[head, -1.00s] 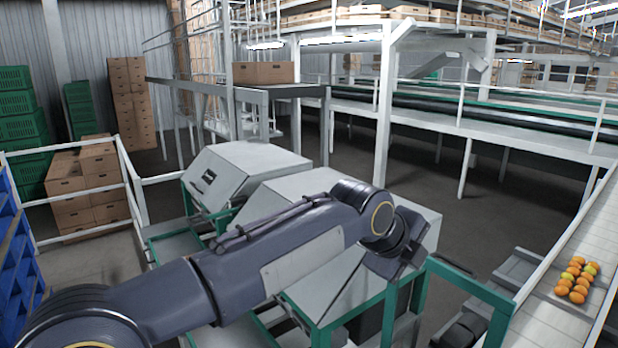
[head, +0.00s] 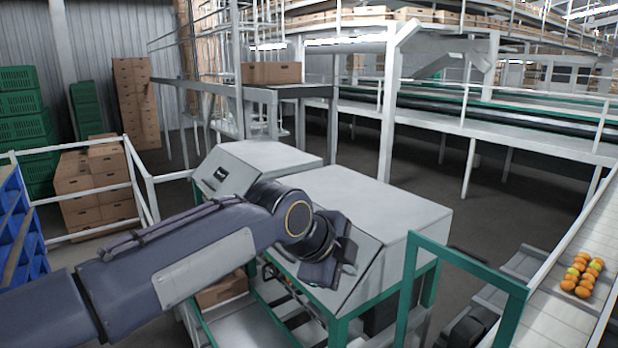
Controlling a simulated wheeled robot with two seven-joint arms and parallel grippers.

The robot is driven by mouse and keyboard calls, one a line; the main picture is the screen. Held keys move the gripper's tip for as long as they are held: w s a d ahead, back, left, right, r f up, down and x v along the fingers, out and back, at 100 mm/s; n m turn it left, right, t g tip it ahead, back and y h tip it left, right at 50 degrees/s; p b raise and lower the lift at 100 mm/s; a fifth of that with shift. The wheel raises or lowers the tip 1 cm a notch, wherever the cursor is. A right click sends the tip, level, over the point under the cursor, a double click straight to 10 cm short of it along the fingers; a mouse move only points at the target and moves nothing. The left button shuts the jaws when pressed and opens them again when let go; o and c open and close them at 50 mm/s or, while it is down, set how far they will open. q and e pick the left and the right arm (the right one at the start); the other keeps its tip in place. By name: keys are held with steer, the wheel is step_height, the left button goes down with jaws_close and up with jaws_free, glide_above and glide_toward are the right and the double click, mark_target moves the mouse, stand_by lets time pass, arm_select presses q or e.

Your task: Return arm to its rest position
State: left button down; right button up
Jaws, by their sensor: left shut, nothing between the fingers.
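My left arm reaches in from the left edge in the head view, in front of the grey machine housings. My left gripper (head: 342,268) is at its end, beside the sloped front of the larger housing. Its fingers are small and partly turned away, and it looks shut with nothing held. I cannot tell whether it touches the housing. My right gripper does not show.
A large grey machine housing (head: 375,205) on a green frame (head: 455,252) stands close to the arm. Blue crates (head: 18,235) stand at the left edge. Stacked cartons (head: 92,185) stand behind a white rail.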

arm_select(q)
steer(key=s+a+f+n+y, duration=0.1)
steer(key=s+a+f+n, duration=0.25)
steer(key=a, duration=0.35)
steer(key=s+a+f+n+b, duration=0.1)
steer(key=s+a+f+n, duration=0.1)
steer(key=s+a+n, duration=0.4)
steer(key=s+a+f+n+y, duration=0.15)
steer(key=a+n, duration=0.25)
steer(key=a, duration=0.5)
steer(key=s+a+f+n, duration=0.2)
steer(key=s+f+n, duration=0.4)
steer(key=s, duration=0.1)
steer(key=s+a+f+n, duration=0.3)
steer(key=s+f+n, duration=0.2)
steer(key=s+f, duration=0.1)
steer(key=shift+s+n+b, duration=0.35)
steer(key=shift+s, duration=0.5)
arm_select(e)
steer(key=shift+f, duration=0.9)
arm_select(q)
steer(key=shift+f, duration=0.1)
